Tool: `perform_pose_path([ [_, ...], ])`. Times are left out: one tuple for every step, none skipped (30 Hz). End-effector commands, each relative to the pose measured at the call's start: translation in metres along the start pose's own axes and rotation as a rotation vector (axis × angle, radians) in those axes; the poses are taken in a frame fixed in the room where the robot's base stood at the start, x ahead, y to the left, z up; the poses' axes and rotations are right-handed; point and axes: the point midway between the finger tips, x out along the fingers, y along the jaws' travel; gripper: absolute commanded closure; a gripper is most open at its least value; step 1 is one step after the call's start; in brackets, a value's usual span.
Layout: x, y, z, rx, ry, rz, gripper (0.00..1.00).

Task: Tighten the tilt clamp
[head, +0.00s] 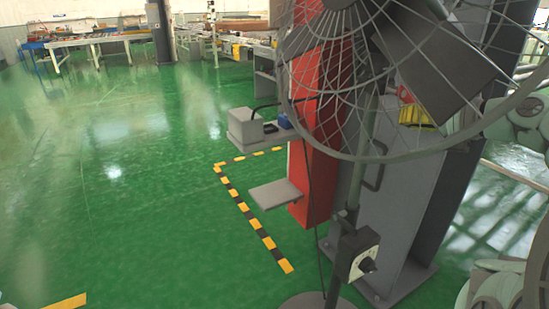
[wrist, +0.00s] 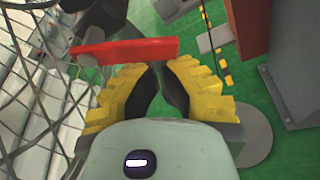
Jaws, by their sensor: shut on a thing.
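The tilt clamp shows as a flat red lever (wrist: 120,52) in the wrist view, lying across my fingertips. My gripper (wrist: 165,68), with ridged yellow fingers and black pads, is shut on this lever. The exact contact is partly hidden by the fingers. In the head view my gripper (head: 408,111) shows yellow behind the fan's wire cage, with a small red part of the lever (head: 405,94) at its tips, right of the pole. The large fan (head: 336,85) has a grey wire cage, a dark motor housing (head: 435,62) and an upright pole.
A control box with a knob (head: 356,258) sits low on the pole. A red column (head: 318,170) and grey panel (head: 420,200) stand behind the fan. Green floor (head: 110,190) is open at left; workbenches line the back.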

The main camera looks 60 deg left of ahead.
Motion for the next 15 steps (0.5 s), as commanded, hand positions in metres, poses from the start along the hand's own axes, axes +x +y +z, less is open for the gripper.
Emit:
perform_pose_path([
  [0.002, -0.002, -0.002, -0.047, -0.001, -0.014, 1.0],
  [0.001, -0.003, 0.0, -0.074, -0.001, -0.024, 1.0],
  [0.0, -0.003, 0.002, -0.107, -0.001, -0.036, 1.0],
  [-0.001, -0.003, 0.004, -0.132, -0.001, -0.045, 1.0],
  [-0.001, -0.003, 0.006, -0.156, -0.001, -0.053, 1.0],
  [-0.002, -0.003, 0.008, -0.186, -0.001, -0.062, 1.0],
  [-0.002, -0.003, 0.009, -0.209, 0.0, -0.07, 1.0],
  [-0.003, -0.003, 0.011, -0.23, 0.0, -0.078, 1.0],
  [-0.003, -0.003, 0.012, -0.258, 0.001, -0.088, 1.0],
  [-0.004, -0.003, 0.013, -0.277, 0.002, -0.095, 1.0],
  [-0.004, -0.003, 0.015, -0.295, 0.002, -0.102, 1.0],
  [-0.005, -0.003, 0.016, -0.32, 0.003, -0.111, 1.0],
  [-0.005, -0.003, 0.017, -0.335, 0.003, -0.116, 1.0],
  [-0.006, -0.003, 0.018, -0.351, 0.003, -0.121, 1.0],
  [-0.006, -0.003, 0.019, -0.352, 0.002, -0.121, 1.0],
])
